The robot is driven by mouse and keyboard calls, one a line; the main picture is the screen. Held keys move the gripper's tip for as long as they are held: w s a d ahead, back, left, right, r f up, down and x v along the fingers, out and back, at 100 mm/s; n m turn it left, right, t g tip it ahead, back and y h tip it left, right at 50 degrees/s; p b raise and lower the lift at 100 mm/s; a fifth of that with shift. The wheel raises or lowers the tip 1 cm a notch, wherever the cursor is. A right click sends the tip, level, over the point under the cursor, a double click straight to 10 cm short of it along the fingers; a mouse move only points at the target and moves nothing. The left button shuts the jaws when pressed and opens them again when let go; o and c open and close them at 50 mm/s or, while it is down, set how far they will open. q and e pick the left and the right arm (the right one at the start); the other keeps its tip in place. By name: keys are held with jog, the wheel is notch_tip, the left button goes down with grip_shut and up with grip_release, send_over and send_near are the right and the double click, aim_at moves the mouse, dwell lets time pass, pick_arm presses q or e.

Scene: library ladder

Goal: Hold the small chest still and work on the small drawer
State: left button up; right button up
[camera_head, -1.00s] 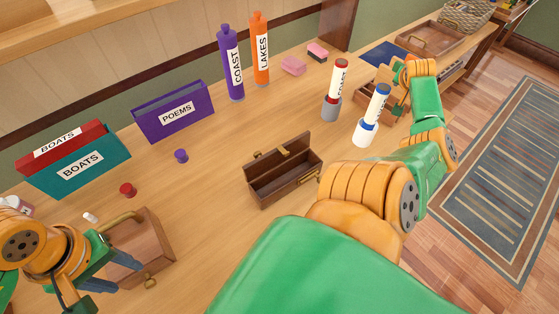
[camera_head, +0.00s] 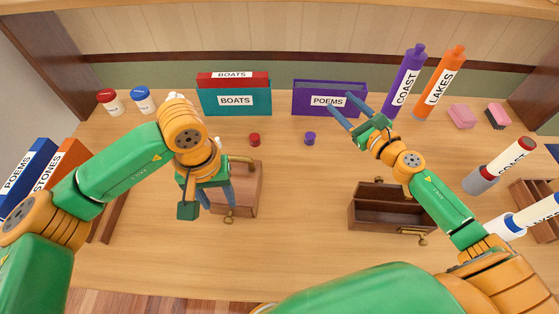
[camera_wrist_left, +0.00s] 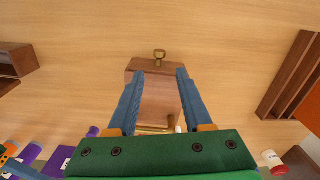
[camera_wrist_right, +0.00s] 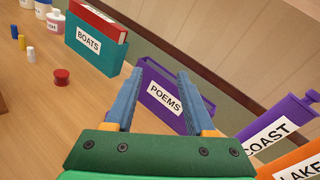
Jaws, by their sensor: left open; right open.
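The small chest (camera_head: 245,190) is a brown wooden box on the table, left of centre in the head view, with a brass handle at its far edge. The small drawer (camera_wrist_left: 153,68) appears to be its near face, with a brass ring pull (camera_wrist_left: 159,54); it looks shut. My left gripper (camera_head: 216,198) is open over the chest, its blue fingers on either side in the left wrist view (camera_wrist_left: 160,73); contact cannot be told. My right gripper (camera_head: 343,103) is open and empty, raised in front of the purple POEMS box (camera_head: 306,95).
An open brown box (camera_head: 360,215) with brass fittings sits right of the chest. A red cap (camera_head: 254,140) and a purple cap (camera_head: 310,138) lie behind. The teal BOATS box (camera_head: 235,112) stands at the back. The table between chest and open box is clear.

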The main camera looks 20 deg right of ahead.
jog(key=s+a+f+n+g+y, duration=0.1)
jog(key=a+f+n+g+y, duration=0.1)
jog(key=a+n+y, duration=0.3)
jog(key=s+a+f+n+g, duration=0.15)
jog(key=a+n, duration=0.25)
jog(key=a, duration=0.4)
jog(key=n+g+y, duration=0.3)
jog(key=n+y, duration=0.1)
jog(key=n, duration=0.2)
send_near(248, 161)
jog(key=x, duration=0.5)
jog(key=shift+w+d+r, duration=0.2)
jog(key=shift+n, duration=0.3)
jog(key=x, duration=0.7)
jog(key=shift+s+a+f, duration=0.1)
jog(key=shift+a+f, duration=0.15)
jog(key=shift+a, duration=0.05)
grip_shut()
jog(key=shift+s, duration=0.1)
